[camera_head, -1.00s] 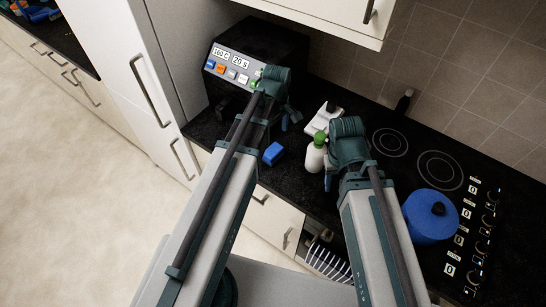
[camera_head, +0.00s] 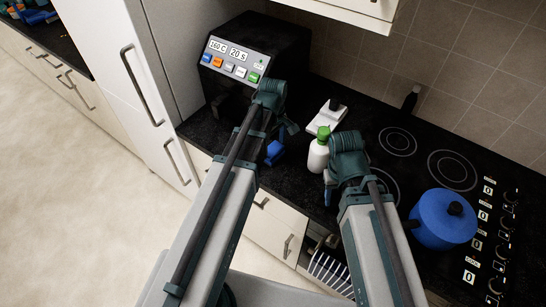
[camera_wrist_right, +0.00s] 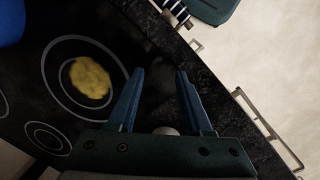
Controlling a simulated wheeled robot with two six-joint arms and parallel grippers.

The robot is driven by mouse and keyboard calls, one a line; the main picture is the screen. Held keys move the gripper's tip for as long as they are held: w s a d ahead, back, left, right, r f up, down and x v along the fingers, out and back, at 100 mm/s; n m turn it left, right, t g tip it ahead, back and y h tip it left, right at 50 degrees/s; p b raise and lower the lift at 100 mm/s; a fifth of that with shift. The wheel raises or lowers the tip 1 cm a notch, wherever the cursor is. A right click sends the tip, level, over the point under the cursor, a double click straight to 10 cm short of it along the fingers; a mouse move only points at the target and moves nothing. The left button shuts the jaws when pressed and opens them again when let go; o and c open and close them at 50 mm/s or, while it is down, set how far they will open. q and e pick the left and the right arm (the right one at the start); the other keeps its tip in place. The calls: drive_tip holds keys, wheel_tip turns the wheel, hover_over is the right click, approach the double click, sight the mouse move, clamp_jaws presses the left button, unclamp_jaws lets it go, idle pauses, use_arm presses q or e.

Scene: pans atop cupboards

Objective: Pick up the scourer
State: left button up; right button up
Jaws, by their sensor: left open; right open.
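A lumpy yellow piece (camera_wrist_right: 90,78), which looks like the scourer, lies on a ring of the black hob (camera_wrist_right: 60,110) in the right wrist view. I cannot make it out in the head view, where my right arm covers part of the hob. My right gripper (camera_wrist_right: 160,76) is open and empty, with the yellow piece to the left of its fingers, apart from them. In the head view my right gripper (camera_head: 330,188) is beside a white bottle. My left gripper (camera_head: 287,128) is open above the counter, by a small blue block (camera_head: 274,152).
The white bottle (camera_head: 318,156) with a green top and a white stand-like item (camera_head: 328,115) are between my grippers. A blue pot (camera_head: 443,222) stands on the hob at right. An oven-like box (camera_head: 250,60) is behind my left gripper.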

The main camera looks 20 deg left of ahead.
use_arm(q)
wheel_tip(320, 180, down, 3)
drive_tip(key=shift+r+b, duration=0.15)
drive_tip(key=shift+b, duration=0.7)
use_arm(e)
wheel_tip(320, 180, down, 3)
drive_tip(key=shift+r, duration=0.25)
use_arm(q)
drive_tip(key=shift+r, duration=0.1)
drive_tip(key=c, duration=1)
drive_tip(key=shift+a+r, duration=0.1)
use_arm(e)
drive_tip(key=shift+r, duration=0.15)
